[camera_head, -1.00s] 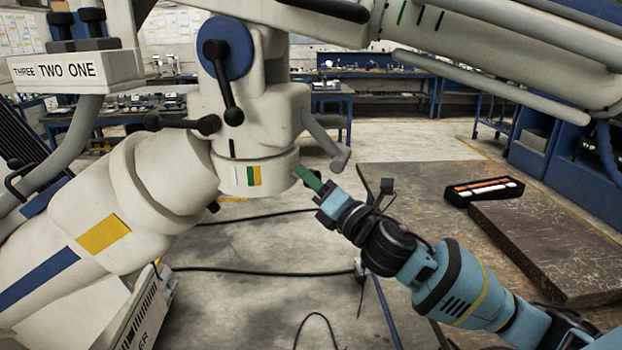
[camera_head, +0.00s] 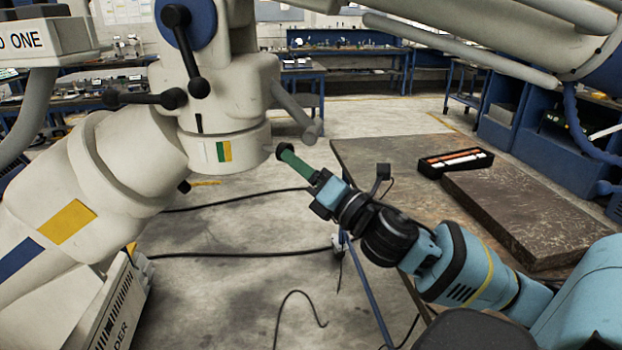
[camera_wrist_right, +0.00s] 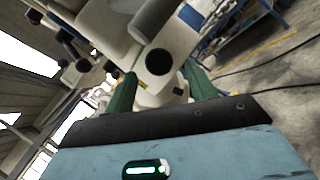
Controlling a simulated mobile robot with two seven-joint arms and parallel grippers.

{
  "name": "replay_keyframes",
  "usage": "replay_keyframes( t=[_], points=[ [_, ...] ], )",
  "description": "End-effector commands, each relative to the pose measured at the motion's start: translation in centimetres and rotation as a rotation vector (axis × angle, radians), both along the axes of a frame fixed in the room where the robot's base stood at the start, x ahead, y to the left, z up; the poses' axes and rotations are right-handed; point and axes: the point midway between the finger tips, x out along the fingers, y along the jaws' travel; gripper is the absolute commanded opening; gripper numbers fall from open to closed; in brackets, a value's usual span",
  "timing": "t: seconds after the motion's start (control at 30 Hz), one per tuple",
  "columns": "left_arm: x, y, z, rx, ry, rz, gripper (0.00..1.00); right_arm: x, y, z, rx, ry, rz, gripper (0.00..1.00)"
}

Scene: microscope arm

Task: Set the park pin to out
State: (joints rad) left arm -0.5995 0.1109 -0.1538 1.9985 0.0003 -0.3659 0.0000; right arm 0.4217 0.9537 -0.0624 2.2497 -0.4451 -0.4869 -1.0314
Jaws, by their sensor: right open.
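A round black knob (camera_head: 283,149), which looks like the park pin, sticks out from the right side of the white collar (camera_head: 235,150) with the green and white marks. My right gripper (camera_head: 286,155) has green fingers and points up-left at this knob. In the right wrist view, the black knob (camera_wrist_right: 158,62) shows face-on, ahead of and between the two spread green fingers (camera_wrist_right: 160,86). The gripper is open, and I see nothing held. Whether the fingertips reach past the knob or touch it, I cannot tell. My left gripper is not in view.
Black-tipped levers (camera_head: 185,50) on a blue hub and a grey handle (camera_head: 295,110) stick out close above the collar. A brown table (camera_head: 400,165) at right bears a dark slab (camera_head: 530,215) and a black tray (camera_head: 455,162). Black cables cross the floor.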

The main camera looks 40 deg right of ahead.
Motion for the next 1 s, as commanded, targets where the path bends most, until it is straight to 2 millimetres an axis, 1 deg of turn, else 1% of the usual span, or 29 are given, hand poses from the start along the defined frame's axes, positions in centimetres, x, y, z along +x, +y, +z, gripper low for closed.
replay_keyframes(
  t=[0.03, 0.1, 0.33, 0.77, 1.0],
  points=[
    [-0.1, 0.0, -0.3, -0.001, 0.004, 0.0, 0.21, -0.6, 0.0, -0.5, -0.002, 0.005, 0.002, 0.56],
    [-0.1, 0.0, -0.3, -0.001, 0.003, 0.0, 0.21, -1.2, -0.1, -0.7, 0.0, 0.005, 0.001, 0.56],
    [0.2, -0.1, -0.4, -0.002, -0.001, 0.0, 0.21, -2.6, -0.3, -0.8, 0.0, 0.001, 0.0, 0.56],
    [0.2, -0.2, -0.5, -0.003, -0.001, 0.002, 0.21, -2.8, -0.3, -0.8, -0.001, -0.001, 0.0, 0.56],
    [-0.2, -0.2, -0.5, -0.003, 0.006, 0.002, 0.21, -2.8, -0.3, -0.8, -0.001, -0.001, 0.0, 0.56]
  ],
)
